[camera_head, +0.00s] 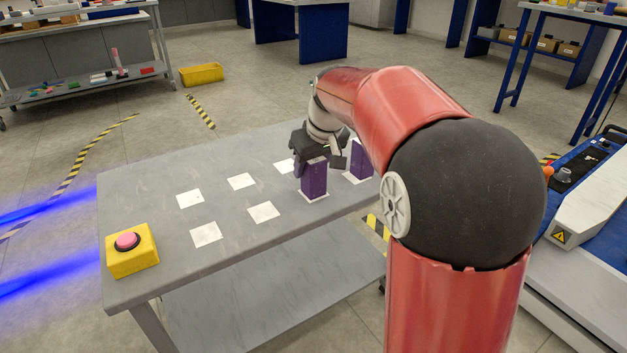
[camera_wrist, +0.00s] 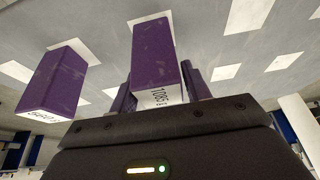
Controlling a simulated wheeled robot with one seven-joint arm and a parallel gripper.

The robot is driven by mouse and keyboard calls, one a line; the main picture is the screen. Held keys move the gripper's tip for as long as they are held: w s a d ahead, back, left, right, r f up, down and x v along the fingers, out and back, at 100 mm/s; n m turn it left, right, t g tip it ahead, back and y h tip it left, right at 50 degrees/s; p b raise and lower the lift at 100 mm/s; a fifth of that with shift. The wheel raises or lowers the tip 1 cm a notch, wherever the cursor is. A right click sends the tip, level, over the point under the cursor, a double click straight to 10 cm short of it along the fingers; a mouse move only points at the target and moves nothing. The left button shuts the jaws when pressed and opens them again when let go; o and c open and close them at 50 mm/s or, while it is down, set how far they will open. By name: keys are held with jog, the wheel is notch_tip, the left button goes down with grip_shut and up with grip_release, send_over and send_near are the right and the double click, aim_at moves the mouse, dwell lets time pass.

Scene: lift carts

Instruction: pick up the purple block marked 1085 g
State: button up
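The purple block marked 1085 g (camera_wrist: 154,55) stands upright on a white square, its labelled end close to my gripper in the wrist view. In the head view, a purple block (camera_head: 314,180) stands directly under my gripper (camera_head: 319,160). In the wrist view, my gripper (camera_wrist: 160,92) has its fingers on either side of the block's labelled end. The fingers look open, with a gap beside the block in the head view. The block still rests on the table. Part of its top is hidden by the gripper in the head view.
A second purple block (camera_head: 357,160) stands behind and right; a purple block (camera_wrist: 52,82) with another label is left in the wrist view. The grey table (camera_head: 160,235) has several empty white squares. A yellow box with a pink button (camera_head: 130,250) sits at its left corner.

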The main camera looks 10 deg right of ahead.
grip_shut()
jog(key=shift+r, duration=0.15)
jog(key=shift+r, duration=0.1)
